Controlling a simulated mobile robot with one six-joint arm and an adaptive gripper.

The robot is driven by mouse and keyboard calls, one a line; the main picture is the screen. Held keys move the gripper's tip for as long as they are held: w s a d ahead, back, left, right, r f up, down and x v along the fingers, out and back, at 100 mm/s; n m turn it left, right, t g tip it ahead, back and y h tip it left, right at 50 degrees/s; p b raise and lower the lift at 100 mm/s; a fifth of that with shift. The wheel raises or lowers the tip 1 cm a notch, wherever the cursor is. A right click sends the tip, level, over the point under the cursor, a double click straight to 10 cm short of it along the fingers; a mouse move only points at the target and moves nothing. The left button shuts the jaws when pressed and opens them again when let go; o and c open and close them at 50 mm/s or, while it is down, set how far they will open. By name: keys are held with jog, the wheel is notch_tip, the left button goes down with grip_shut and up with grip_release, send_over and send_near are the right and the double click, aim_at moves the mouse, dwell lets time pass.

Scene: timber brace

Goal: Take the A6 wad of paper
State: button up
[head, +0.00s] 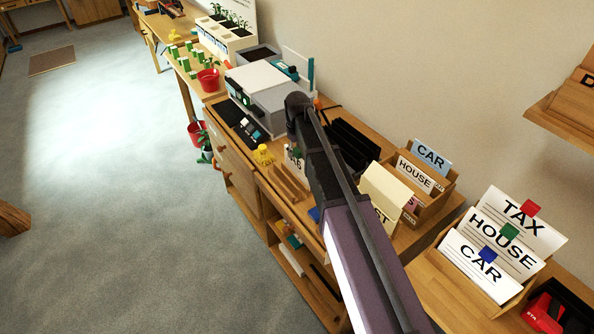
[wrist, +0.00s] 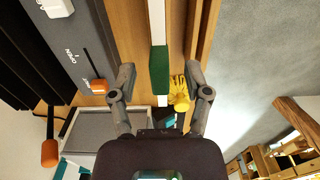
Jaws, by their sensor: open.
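The A6 wad of paper (head: 291,163) stands in the head view, just left of my dark arm, which hides part of it. Its label reads roughly "A6", and a small green patch shows near its top. In the wrist view I see a narrow white edge (wrist: 157,24) with a green clip (wrist: 159,70), which looks like the same wad seen from above. My gripper (wrist: 158,77) is open in the wrist view, one finger on each side of the green clip, with gaps on both sides. In the head view my arm hides the gripper.
A yellow figure (wrist: 180,93) is close to the right finger; it also shows in the head view (head: 263,155). A grey device marked "OPEN" (wrist: 75,50) lies left of the gripper. A card box (head: 432,205) and a TAX/HOUSE/CAR holder (head: 470,285) stand to the right.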

jog(key=shift+f, duration=0.1)
dwell(0.5)
grip_shut()
